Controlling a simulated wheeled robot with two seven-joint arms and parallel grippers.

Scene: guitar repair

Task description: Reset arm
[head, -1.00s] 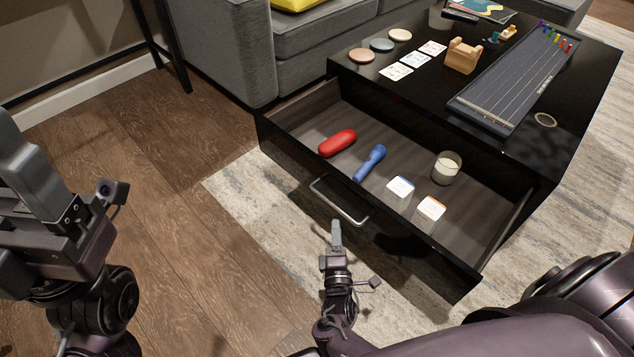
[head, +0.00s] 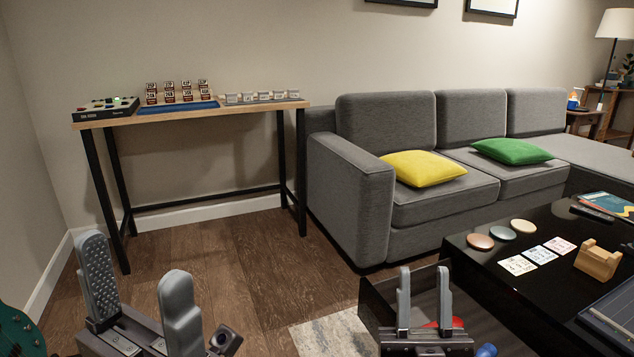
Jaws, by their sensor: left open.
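My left gripper (head: 138,290) is at the lower left of the head view, its two grey fingers pointing up and apart, with nothing between them. My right gripper (head: 424,290) is at the lower middle, its fingers upright and apart, in front of the open drawer (head: 375,305) of the black coffee table (head: 470,257). A red case (head: 446,322) in the drawer shows partly behind the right gripper. The tip of a blue flashlight (head: 487,350) shows at the bottom edge. The rest of the drawer is hidden or out of frame.
A narrow side table (head: 225,112) with a device (head: 106,107) and several small boxes stands at the wall. A grey sofa (head: 350,190) is behind the coffee table, which bears coasters, cards and a wooden holder (head: 597,262). Wooden floor (head: 240,255) is clear between.

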